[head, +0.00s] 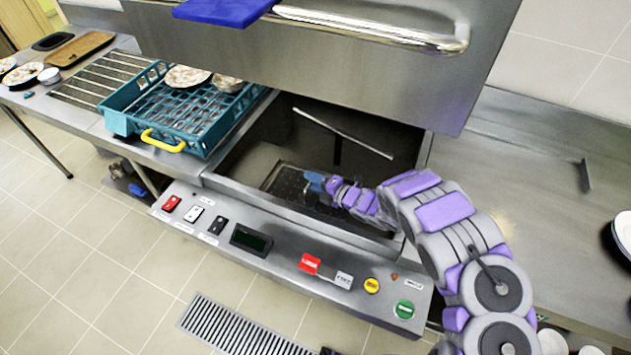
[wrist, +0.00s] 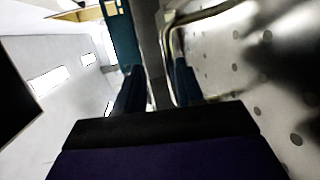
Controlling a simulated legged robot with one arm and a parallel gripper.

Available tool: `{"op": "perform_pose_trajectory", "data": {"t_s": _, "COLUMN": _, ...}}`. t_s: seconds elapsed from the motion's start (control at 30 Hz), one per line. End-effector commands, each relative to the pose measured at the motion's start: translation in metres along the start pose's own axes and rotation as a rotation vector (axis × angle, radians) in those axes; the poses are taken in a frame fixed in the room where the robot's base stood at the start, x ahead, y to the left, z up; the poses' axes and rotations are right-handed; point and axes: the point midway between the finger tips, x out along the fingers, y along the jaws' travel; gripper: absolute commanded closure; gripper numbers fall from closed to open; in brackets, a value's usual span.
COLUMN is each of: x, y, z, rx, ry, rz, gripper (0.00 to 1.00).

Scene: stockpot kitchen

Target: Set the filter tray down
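The filter tray (head: 287,184) is a dark perforated metal tray low inside the open well of the steel washing machine. In the wrist view its pale, perforated face (wrist: 238,62) fills the right side, with a tubular metal rim along it. My gripper (head: 318,182) reaches into the well at the tray's right end. In the wrist view the dark fingers of my gripper (wrist: 158,88) stand a little apart, on either side of the tray's rim. I cannot tell whether both fingers press on it. The tray's underside and its contact with the well are hidden.
The machine's raised hood (head: 310,65) hangs above the well. A teal dish rack (head: 185,108) with plates stands on the left counter. The control panel (head: 285,258) runs along the front. The right counter (head: 520,190) is mostly clear, with plates at its far right.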

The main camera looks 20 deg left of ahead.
Motion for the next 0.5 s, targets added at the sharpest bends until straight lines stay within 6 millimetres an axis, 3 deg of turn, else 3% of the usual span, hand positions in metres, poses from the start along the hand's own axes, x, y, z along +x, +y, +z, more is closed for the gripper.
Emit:
{"op": "perform_pose_trajectory", "data": {"t_s": 0.17, "x": -0.011, "y": 0.003, "z": 0.001, "rx": -0.001, "ry": -0.001, "rz": 0.002, "gripper": 0.65}}
{"op": "perform_pose_trajectory", "data": {"t_s": 0.5, "x": -0.083, "y": 0.002, "z": 0.004, "rx": 0.002, "ry": -0.004, "rz": 0.003, "gripper": 0.65}}
